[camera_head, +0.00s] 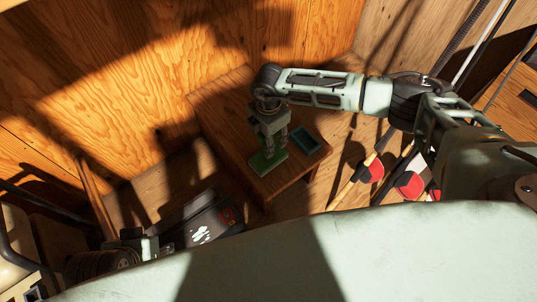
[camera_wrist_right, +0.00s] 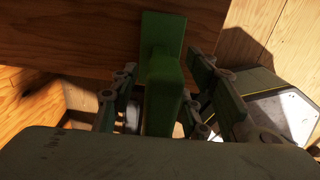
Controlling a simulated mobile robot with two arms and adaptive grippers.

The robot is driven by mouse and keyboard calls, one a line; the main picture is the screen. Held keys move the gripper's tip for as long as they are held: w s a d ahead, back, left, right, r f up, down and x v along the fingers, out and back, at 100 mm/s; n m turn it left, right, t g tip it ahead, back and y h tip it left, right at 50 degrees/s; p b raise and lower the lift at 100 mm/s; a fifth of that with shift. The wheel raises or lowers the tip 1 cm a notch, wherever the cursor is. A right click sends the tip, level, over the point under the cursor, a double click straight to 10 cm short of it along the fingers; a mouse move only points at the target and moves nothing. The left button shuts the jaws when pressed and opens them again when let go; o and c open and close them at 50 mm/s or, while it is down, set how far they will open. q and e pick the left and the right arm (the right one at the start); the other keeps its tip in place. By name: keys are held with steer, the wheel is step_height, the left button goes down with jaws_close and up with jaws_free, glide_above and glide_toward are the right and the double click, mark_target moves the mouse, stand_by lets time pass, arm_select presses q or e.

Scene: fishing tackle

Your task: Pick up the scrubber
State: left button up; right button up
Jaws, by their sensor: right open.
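The scrubber, a green block with a raised handle, lies on the small wooden table; it shows in the head view (camera_head: 268,161) and in the wrist view (camera_wrist_right: 163,60). My right gripper (camera_head: 272,145) points down over it. In the right wrist view the gripper (camera_wrist_right: 165,105) is open, with a finger on each side of the green handle. I cannot tell whether the fingers touch it. A pale green and dark part at the lower left of the head view looks like my left gripper (camera_head: 140,243); its fingers are not clear.
A teal tray (camera_head: 306,142) lies close to the right of the scrubber on the wooden table (camera_head: 225,125). A dark box (camera_head: 208,222) with a white mark stands on the floor in front. Red-and-black items (camera_head: 372,170) lie right of the table. A plank wall stands behind.

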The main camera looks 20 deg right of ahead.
steer(key=shift+c, duration=0.3)
jaws_close()
stand_by(0.6)
